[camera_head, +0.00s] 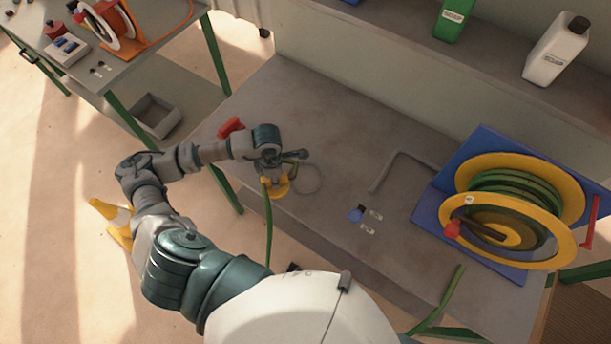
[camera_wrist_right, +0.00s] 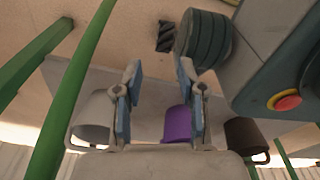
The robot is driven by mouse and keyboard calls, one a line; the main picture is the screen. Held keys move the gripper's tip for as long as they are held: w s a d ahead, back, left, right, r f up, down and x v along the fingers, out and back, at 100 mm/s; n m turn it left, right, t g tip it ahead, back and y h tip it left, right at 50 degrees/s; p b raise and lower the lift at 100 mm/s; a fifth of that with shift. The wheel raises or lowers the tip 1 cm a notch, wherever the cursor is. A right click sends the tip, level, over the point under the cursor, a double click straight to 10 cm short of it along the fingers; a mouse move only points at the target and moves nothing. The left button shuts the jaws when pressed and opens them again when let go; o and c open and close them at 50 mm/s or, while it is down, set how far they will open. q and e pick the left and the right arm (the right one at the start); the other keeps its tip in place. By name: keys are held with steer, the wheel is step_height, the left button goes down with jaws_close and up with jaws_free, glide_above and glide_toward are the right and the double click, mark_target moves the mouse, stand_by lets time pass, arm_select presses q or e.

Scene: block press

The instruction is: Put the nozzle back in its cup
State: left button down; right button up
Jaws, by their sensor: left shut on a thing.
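In the head view my left gripper (camera_head: 275,178) is low over the left part of the grey bench, shut on a yellow piece (camera_head: 279,187) that looks like the nozzle. A green hose (camera_head: 268,225) hangs from it over the bench's front edge. The gripper covers much of the nozzle. A thin grey ring (camera_head: 308,179) lies just right of it; I cannot tell whether this is the nozzle's cup. My right gripper (camera_wrist_right: 160,100) is open and empty in the right wrist view, with a purple mug (camera_wrist_right: 178,124) behind its fingers.
A hose reel (camera_head: 510,210) with yellow rims stands at the bench's right. A red item (camera_head: 230,127) is behind my left wrist. A red button (camera_wrist_right: 286,102) shows in the right wrist view.

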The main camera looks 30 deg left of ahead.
arm_select(q)
steer(key=s+a+n, duration=0.1)
steer(key=n, duration=0.1)
steer(key=s+a+n+p, duration=0.1)
steer(key=n, duration=0.1)
steer(key=s+r+n, duration=0.1)
steer(key=n, duration=0.2)
steer(key=shift+s+a+p, duration=0.3)
steer(key=shift+s+a, duration=0.1)
steer(key=w+d+p, duration=0.1)
steer(key=w+d, duration=0.2)
steer(key=w, duration=0.1)
steer(key=w+d+n+p, duration=0.1)
steer(key=w+d, duration=0.2)
steer(key=w, duration=0.1)
steer(key=w+d+f+n+p, duration=0.1)
steer(key=w+d, duration=0.2)
steer(key=w, duration=0.1)
steer(key=shift+d+f, duration=0.1)
steer(key=shift+d, duration=0.05)
steer(key=shift+w+d, duration=0.1)
step_height(320, 180, down, 3)
steer(key=shift+f, duration=0.1)
steer(key=shift+f+p, duration=0.25)
steer(key=shift+p, duration=0.05)
arm_select(e)
steer(key=s+r, duration=0.3)
steer(key=s, duration=0.2)
steer(key=shift+s+d+r, duration=0.15)
steer(key=shift+d, duration=0.3)
